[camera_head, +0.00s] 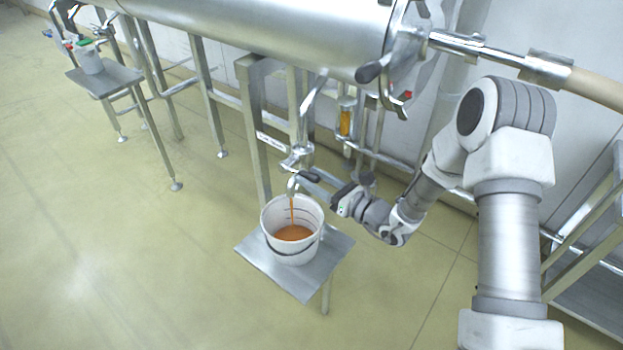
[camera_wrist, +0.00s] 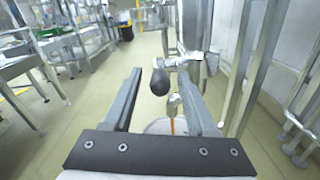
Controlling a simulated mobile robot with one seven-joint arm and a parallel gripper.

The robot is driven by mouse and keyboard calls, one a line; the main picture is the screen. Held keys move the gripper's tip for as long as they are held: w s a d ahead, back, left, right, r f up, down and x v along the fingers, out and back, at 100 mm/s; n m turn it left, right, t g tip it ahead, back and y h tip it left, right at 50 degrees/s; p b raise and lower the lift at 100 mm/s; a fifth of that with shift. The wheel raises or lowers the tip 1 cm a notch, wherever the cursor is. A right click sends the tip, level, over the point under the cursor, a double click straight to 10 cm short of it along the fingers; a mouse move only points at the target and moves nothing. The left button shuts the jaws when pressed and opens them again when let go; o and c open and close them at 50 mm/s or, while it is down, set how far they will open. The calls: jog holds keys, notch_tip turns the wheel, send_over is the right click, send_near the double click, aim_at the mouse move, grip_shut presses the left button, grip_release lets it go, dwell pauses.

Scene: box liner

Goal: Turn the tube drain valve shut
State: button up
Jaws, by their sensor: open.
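The tube drain valve (camera_head: 296,160) hangs on a steel pipe below the large horizontal tube. Its handle ends in a dark rounded knob (camera_wrist: 160,82). An orange-brown stream (camera_head: 292,208) runs from the spout (camera_head: 291,184) into a white bucket (camera_head: 290,250), which holds some of the same liquid. My gripper (camera_wrist: 160,73) is open, with its two fingers on either side of the knob in the wrist view. Whether a finger touches the knob cannot be told. In the head view my gripper (camera_head: 309,183) comes to the valve from the right, and its fingertips are hard to make out.
The bucket stands on a small metal shelf (camera_head: 323,277) under the spout. The large steel tube (camera_head: 270,30) runs above. Frame legs (camera_head: 253,130) and thin pipes stand close behind the valve. Another container (camera_head: 88,60) is on a far-left stand. The floor at left is clear.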

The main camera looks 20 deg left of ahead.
jog(key=shift+w+a, duration=0.15)
jog(key=shift+a, duration=0.15)
grip_shut()
dwell(1.3)
